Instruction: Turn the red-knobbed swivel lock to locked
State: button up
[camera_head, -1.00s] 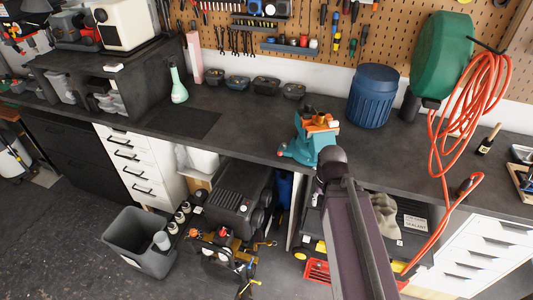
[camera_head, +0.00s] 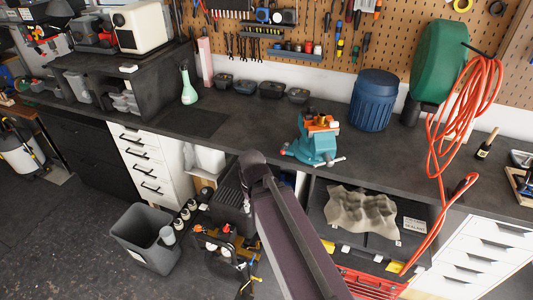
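A teal bench vise (camera_head: 318,146) with orange jaw parts stands at the front edge of the dark workbench. A small reddish knob (camera_head: 284,152) shows low on its left side; I take this to be the knob of the swivel lock. The picture is too small to tell whether the lock is locked. A pale handle end shows low on the vise's right. My purple-grey arm rises from the bottom of the view and its upper joint ends left of the vise, apart from it in the picture. My gripper is not visible.
The workbench top (camera_head: 235,130) is clear left of the vise. A blue ribbed bin (camera_head: 373,100) stands behind right, and a green reel with an orange hose (camera_head: 462,110) farther right. Below are a grey bin (camera_head: 148,240), black machine and a crumpled beige cloth (camera_head: 362,212).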

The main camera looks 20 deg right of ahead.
aim_at(286, 144)
jog(key=u, duration=0.6)
jog(key=k, duration=1.15)
jog(key=z, duration=0.9)
jog(key=i, duration=1)
jog(key=u, duration=0.15)
